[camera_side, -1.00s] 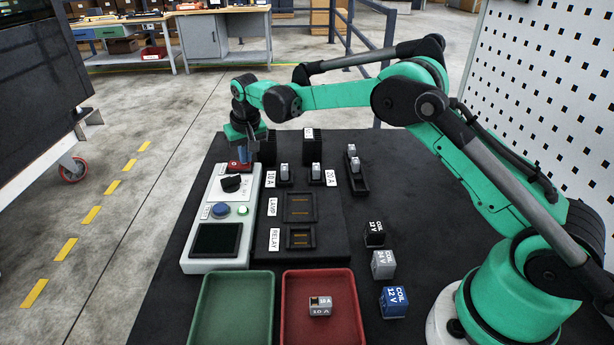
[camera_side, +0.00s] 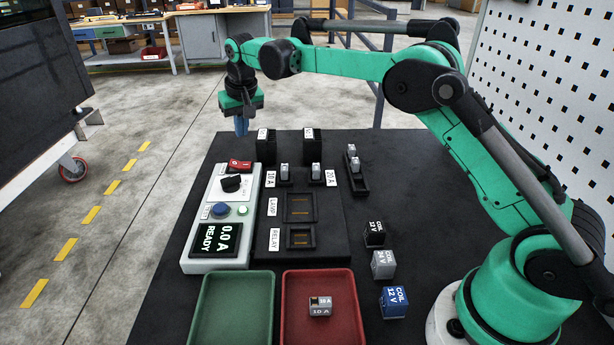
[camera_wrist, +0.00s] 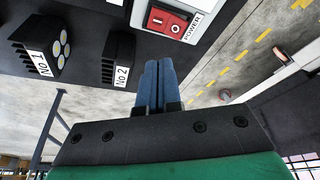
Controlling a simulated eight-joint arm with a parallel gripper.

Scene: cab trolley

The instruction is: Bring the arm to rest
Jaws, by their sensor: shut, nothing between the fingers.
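My gripper (camera_side: 242,126) is shut and empty, pointing down in the air above the far end of the white control box (camera_side: 187,256). Its blue fingers (camera_wrist: 158,86) lie together in the wrist view. The red power switch (camera_side: 240,166) is on the box's far end, below and apart from the fingers; it also shows in the wrist view (camera_wrist: 168,20) beside the word POWER. The box's display (camera_side: 216,240) is lit and reads "0.0 A READY".
Two black blocks (camera_side: 266,147) (camera_side: 309,147) stand at the table's far edge. Lamp (camera_side: 300,207) and relay (camera_side: 300,238) sockets look empty. Coil cubes (camera_side: 383,265) stand at right. A green tray (camera_side: 205,315) looks empty; a red tray (camera_side: 288,315) holds a grey block (camera_side: 320,306).

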